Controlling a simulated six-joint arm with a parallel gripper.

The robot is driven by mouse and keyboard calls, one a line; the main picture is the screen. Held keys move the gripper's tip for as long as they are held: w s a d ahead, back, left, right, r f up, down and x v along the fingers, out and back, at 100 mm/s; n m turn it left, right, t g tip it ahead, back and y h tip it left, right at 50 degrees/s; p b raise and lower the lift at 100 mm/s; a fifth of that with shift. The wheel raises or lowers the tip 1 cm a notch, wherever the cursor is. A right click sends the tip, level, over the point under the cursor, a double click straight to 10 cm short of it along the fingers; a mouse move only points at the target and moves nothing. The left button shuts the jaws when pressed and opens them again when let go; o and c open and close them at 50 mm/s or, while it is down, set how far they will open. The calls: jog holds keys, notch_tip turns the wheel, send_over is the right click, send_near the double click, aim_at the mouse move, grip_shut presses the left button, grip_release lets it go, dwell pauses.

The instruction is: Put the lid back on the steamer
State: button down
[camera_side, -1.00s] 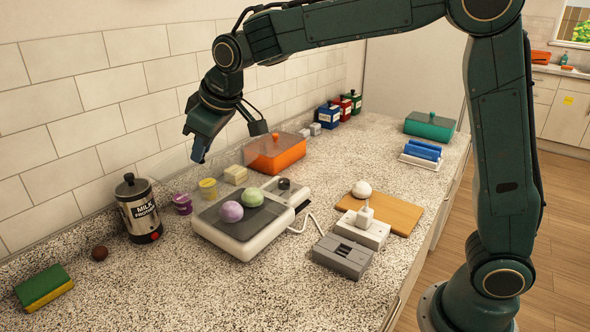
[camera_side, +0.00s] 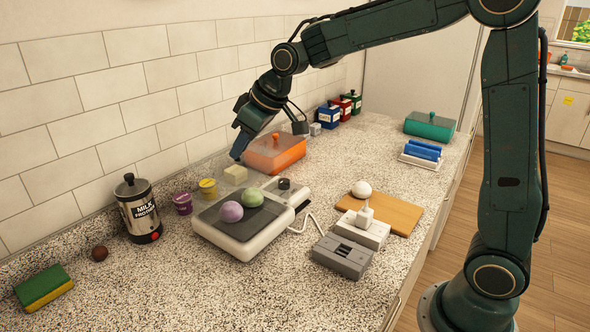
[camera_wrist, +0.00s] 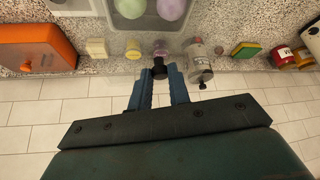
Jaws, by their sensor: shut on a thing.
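The steamer (camera_side: 262,243) is a white appliance with a dark dial on the counter, open on top. A purple ball (camera_side: 231,211) and a green ball (camera_side: 252,197) sit on its grey tray; the tray's edge is at the top of the wrist view (camera_wrist: 119,25). My gripper (camera_side: 237,157) is above the counter, behind the steamer and left of the orange box. In the wrist view its blue fingers (camera_wrist: 160,90) are shut on a small dark knob (camera_wrist: 160,68), apparently the lid's. The lid's body cannot be made out clearly.
A grey box (camera_side: 342,257) and wooden board (camera_side: 400,214) lie right.

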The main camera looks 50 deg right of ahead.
aim_at(249, 162)
jog(key=shift+f, duration=0.15)
jog(key=shift+f, duration=2.95)
jog(key=shift+f, duration=0.2)
dwell(0.4)
jog(key=c, duration=0.7)
grip_release()
jog(key=shift+c, duration=0.2)
jog(key=shift+r, duration=0.1)
jog(key=shift+r, duration=3.4)
